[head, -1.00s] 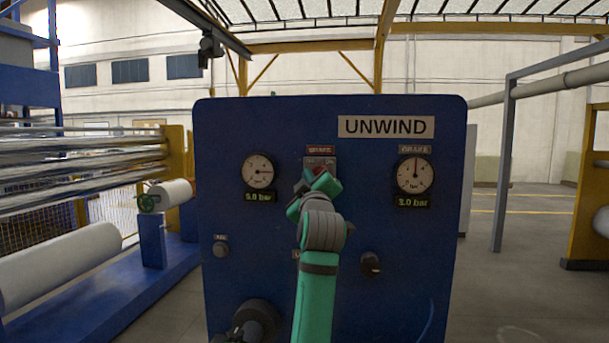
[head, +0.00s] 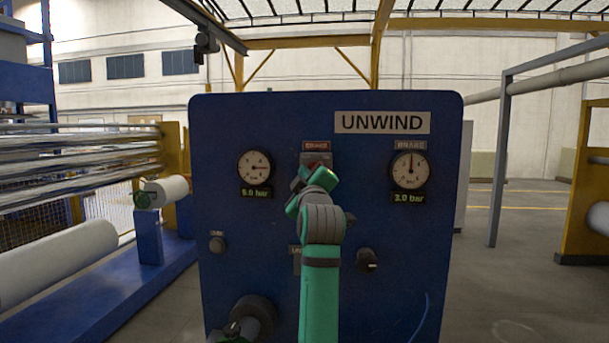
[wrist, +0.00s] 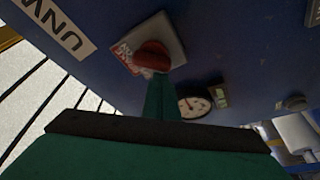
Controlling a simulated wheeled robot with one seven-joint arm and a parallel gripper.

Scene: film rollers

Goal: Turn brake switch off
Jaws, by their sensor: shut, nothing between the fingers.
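The brake switch (wrist: 152,56) shows in the wrist view as a red knob on a grey plate with a red label. In the head view its plate (head: 316,158) sits under a red label at the top middle of the blue UNWIND panel (head: 230,130), mostly hidden behind my arm. My gripper (wrist: 157,80) is shut and empty, with its green fingertips right at the knob's lower edge. I cannot tell whether they touch it. My gripper also shows in the head view (head: 318,172), in front of the plate.
A 5.0 bar gauge (head: 254,167) is left of the switch and a 3.0 bar gauge (head: 410,170) labelled BRAKE is right. A black knob (head: 366,260) is lower right, a small button (head: 217,245) lower left.

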